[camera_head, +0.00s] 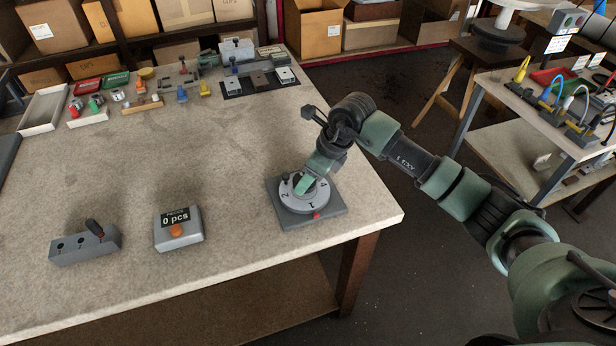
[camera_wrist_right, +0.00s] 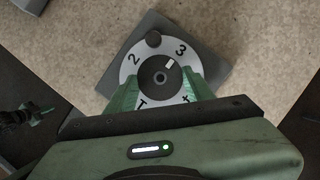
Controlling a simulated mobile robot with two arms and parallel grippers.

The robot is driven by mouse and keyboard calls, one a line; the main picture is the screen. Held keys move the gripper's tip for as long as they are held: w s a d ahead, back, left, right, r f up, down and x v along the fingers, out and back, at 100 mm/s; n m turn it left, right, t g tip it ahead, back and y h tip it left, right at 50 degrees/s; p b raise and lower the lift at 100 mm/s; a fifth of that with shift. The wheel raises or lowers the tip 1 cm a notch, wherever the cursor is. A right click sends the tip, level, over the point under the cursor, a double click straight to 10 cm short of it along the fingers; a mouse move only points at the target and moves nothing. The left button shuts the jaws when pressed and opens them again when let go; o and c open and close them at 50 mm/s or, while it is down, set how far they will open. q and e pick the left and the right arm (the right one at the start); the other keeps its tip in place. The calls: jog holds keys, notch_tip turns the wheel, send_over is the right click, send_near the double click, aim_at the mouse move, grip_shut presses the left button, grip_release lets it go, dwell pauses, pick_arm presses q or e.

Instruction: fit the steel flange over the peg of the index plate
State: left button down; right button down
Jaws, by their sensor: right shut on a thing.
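The index plate (camera_head: 335,215) is a square grey plate near the table's front right corner. It carries a light round dial (camera_wrist_right: 133,69) with the numbers 1 to 4. My right gripper (camera_head: 305,184) is low over the dial, its green fingers also in the wrist view (camera_wrist_right: 160,84). The peg is not clearly visible inside the ring's dark bore, and I cannot tell whether the flange rests on the dial. My left gripper is not in view.
A counter box (camera_head: 178,229) reading 0 pcs and a grey block with a dark lever (camera_head: 85,246) stand left of the plate. A dark knob (camera_wrist_right: 153,39) sits between 2 and 3. Small parts and trays line the table's back. The table's middle is clear.

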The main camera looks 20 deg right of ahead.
jog(key=shift+f+b, duration=0.9)
jog(key=shift+f, duration=0.1)
dwell(0.7)
jog(key=shift+c, duration=2.4)
grip_release()
jog(key=shift+s, duration=0.1)
